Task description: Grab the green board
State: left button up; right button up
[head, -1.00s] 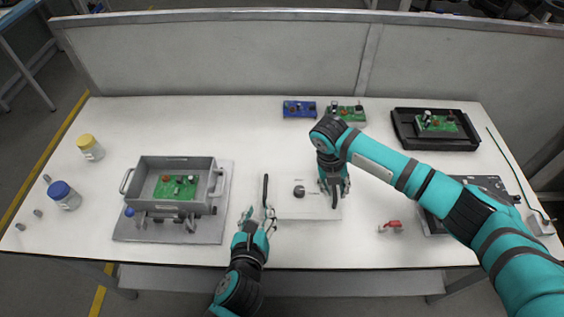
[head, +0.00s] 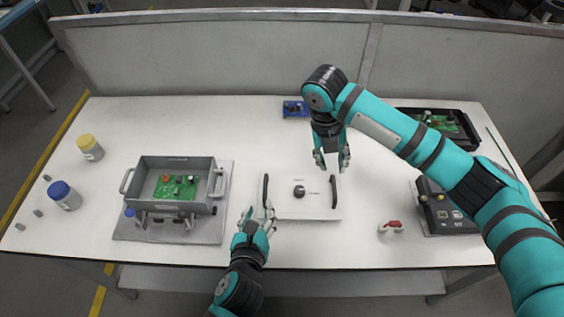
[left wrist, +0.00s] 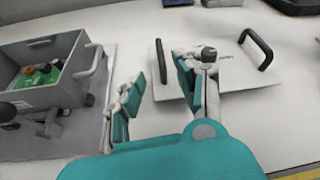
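One green board (head: 176,194) with small parts on it lies in a grey bin at left; it also shows in the left wrist view (left wrist: 38,76). Another green board (head: 437,120) is in a black tray at the far right, partly behind my right arm. My right gripper (head: 332,163) is open and empty, above the table behind the white panel. My left gripper (head: 257,217) is open and empty at the panel's left edge; its spread fingers show in the left wrist view (left wrist: 158,82).
The white panel (head: 285,209) has two black handles and a knob. The grey bin (head: 168,161) sits on a grey plate. A black box (head: 450,214) and red-topped part (head: 391,226) are at right. Jars stand far left.

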aim_at(177, 188)
jog(key=k, duration=1)
